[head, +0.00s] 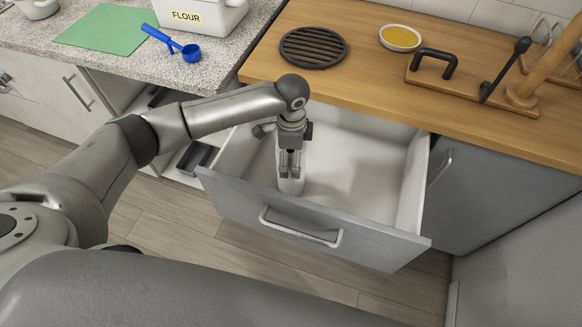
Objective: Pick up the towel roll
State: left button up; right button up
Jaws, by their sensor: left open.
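A pale upright roll (291,186), which looks like the towel roll, stands inside the open drawer (318,226) near its left side. My left gripper (290,172) points down over the roll, its jaws open. The fingers overlap the roll's upper part in the head view and hide much of it. I cannot tell whether they touch it or are around it. My right gripper is out of view.
The wooden counter (365,60) behind the drawer holds a black round trivet (313,47), a yellow-filled bowl (400,38) and a wooden stand (522,97). A flour box (200,15) and blue scoop (190,52) are on the left counter. The drawer's right part is empty.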

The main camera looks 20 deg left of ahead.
pick_arm(q)
jog(key=shift+f, duration=0.55)
jog(key=c, duration=1.3)
jog(key=shift+r, duration=0.1)
